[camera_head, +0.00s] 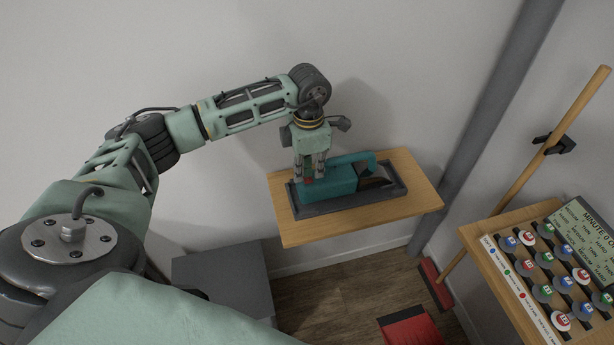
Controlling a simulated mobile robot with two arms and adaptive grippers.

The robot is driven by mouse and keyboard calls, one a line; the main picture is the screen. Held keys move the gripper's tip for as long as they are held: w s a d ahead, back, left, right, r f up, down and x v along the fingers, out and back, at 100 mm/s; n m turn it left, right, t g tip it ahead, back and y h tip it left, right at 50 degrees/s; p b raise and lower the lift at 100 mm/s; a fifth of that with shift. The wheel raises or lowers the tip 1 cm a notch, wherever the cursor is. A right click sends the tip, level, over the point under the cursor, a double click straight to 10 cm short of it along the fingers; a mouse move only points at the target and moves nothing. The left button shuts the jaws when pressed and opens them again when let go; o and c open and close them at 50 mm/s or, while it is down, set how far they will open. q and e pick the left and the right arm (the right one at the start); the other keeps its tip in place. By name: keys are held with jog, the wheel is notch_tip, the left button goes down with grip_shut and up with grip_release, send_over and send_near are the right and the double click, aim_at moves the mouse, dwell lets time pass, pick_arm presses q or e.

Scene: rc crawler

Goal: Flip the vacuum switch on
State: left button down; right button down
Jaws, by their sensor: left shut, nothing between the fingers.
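The vacuum (343,180) is a teal handheld unit with a dark nozzle end. It lies in a dark grey tray (342,205) on a wooden wall shelf (412,205). A small red part (308,181), perhaps the switch, shows at its left end. My left gripper (309,178) points down over that left end, with its fingers shut and empty. The fingertips are at or very close to the red part; I cannot tell whether they touch it. The fingers partly hide the red part, so its position cannot be read. My right gripper is out of view.
A wooden table (508,290) at the right holds several numbered round pieces and a green sign (583,235). A broom (500,205) leans in the right corner beside a grey pipe (487,120). A grey box (222,280) and a red dustpan-like object (410,328) are on the floor.

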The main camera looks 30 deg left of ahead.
aim_at(308, 180)
pick_arm(q)
jog(key=shift+f+b, duration=0.45)
jog(key=shift+f, duration=0.15)
jog(key=shift+r, duration=0.15)
jog(key=shift+r+p, duration=2.15)
jog(key=shift+r, duration=1.3)
